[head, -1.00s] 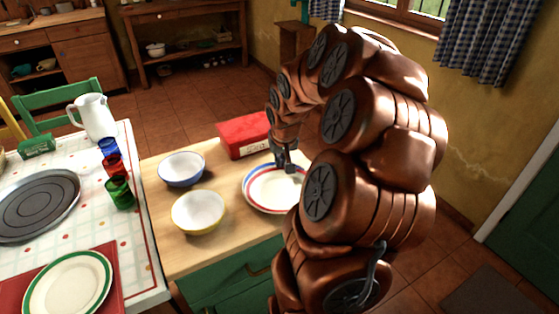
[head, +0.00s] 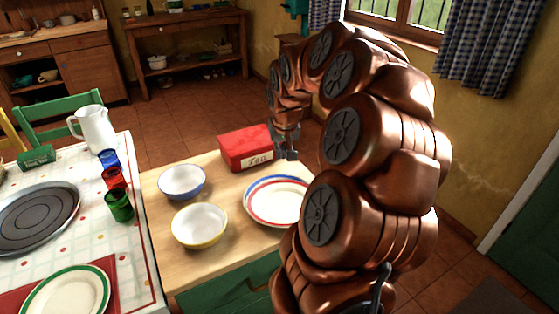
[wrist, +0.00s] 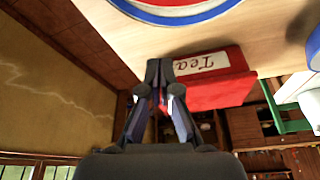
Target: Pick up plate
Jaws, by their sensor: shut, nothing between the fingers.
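The plate (head: 274,203) is white with blue and red rings and lies flat on the wooden counter. My arm hides its right edge in the head view. Part of its rim (wrist: 178,10) shows at the top of the wrist view. My gripper (head: 287,156) is above the counter, beyond the plate's far edge and just right of the red tea box (head: 244,149). In the wrist view my gripper (wrist: 159,66) has its fingertips together with nothing held, and the tea box (wrist: 215,82) shows beside and behind them.
A blue-rimmed bowl (head: 182,183) and a yellow bowl (head: 199,226) stand left of the plate. Coloured glasses (head: 115,178), a white pitcher (head: 96,130) and a green-rimmed plate (head: 66,296) are on the tiled table. The counter's front strip is bare.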

